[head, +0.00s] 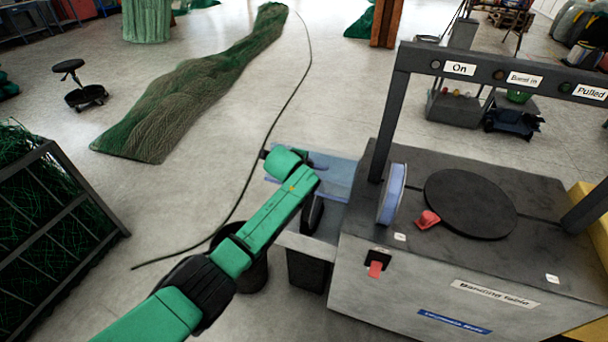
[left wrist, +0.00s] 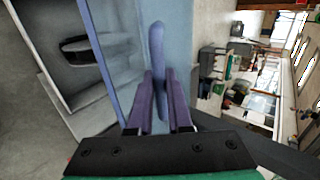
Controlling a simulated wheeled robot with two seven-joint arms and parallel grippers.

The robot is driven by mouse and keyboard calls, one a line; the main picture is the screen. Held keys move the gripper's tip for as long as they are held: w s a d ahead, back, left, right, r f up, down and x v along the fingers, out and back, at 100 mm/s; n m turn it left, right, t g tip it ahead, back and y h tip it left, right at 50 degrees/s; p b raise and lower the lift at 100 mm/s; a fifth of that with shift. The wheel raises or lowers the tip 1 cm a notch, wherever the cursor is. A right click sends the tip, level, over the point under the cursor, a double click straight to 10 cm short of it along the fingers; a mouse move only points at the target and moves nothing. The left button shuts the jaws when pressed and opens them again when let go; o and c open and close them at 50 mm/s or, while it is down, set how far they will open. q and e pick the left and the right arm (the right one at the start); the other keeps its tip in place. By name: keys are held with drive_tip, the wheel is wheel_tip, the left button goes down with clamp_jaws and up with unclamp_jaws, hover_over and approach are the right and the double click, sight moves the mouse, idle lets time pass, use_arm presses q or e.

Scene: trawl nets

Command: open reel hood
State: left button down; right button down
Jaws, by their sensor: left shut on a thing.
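The reel hood (head: 340,177) is a see-through blue cover on the left side of the grey banding table. My left arm reaches to it from the left and hides part of it in the head view. In the left wrist view, the two purple fingers of my left gripper (left wrist: 157,80) are shut on a blue upright handle (left wrist: 156,45). The handle stands in front of the blue hood panel (left wrist: 180,40). A dark oval reel-like part (left wrist: 88,43) shows beside it in a pale box. How far the hood is raised cannot be told. My right gripper is not in view.
The banding table (head: 400,270) carries a black round plate (head: 470,203), a red lever (head: 428,219), a red switch (head: 376,268) and a dark frame with labels. A dark bin (head: 252,275) stands below my arm.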

use_arm(q)
drive_tip(key=shift+r, duration=0.1)
drive_tip(key=shift+w, duration=0.1)
drive_tip(key=c, duration=0.8)
unclamp_jaws()
drive_tip(key=shift+c, duration=0.2)
drive_tip(key=shift+s+r, duration=0.3)
drive_tip(key=shift+r, duration=0.05)
drive_tip(key=v, duration=1.3)
drive_tip(key=shift+s+a, duration=0.15)
drive_tip(key=shift+s, duration=0.1)
drive_tip(key=shift+r, duration=0.1)
